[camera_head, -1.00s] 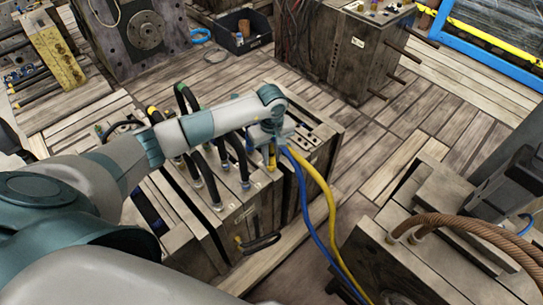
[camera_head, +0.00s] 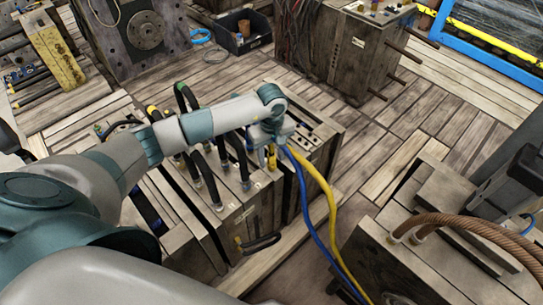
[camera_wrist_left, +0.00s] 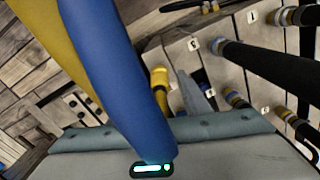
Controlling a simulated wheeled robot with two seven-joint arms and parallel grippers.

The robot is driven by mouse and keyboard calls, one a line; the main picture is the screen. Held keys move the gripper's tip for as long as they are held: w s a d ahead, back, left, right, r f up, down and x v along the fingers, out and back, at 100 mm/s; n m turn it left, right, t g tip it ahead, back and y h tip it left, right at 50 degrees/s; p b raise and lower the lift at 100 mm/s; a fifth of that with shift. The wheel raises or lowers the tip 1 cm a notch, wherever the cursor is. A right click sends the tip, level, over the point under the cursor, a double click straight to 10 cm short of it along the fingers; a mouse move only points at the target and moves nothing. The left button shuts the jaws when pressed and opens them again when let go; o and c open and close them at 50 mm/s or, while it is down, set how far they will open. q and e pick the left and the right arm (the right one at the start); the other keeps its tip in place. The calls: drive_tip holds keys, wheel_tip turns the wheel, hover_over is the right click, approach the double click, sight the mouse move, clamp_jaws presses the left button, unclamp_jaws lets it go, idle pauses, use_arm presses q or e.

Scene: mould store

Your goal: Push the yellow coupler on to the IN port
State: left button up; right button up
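The yellow coupler (camera_head: 271,158) shows as a short yellow piece just below my left gripper (camera_head: 268,142), at the top of the wooden-looking mould block. In the left wrist view a yellow coupler-like piece (camera_wrist_left: 160,84) stands beside a grey finger (camera_wrist_left: 196,97). The blue hose (camera_wrist_left: 118,75) crosses close in front of the camera and hides the other finger and part of the grip. The yellow hose (camera_head: 322,190) and blue hose run down to the right from the gripper. The IN port is not readable. I cannot tell whether the fingers are closed on the coupler.
Several black hoses with metal ends (camera_head: 215,190) stand on the mould top left of the gripper. Small numbered plates (camera_wrist_left: 194,44) sit near them. Another block with brown hoses (camera_head: 470,228) stands at right.

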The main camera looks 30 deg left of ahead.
use_arm(q)
wheel_tip(320, 180, up, 17)
drive_tip(key=b, duration=0.2)
drive_tip(key=shift+r, duration=0.2)
idle(0.5)
idle(0.4)
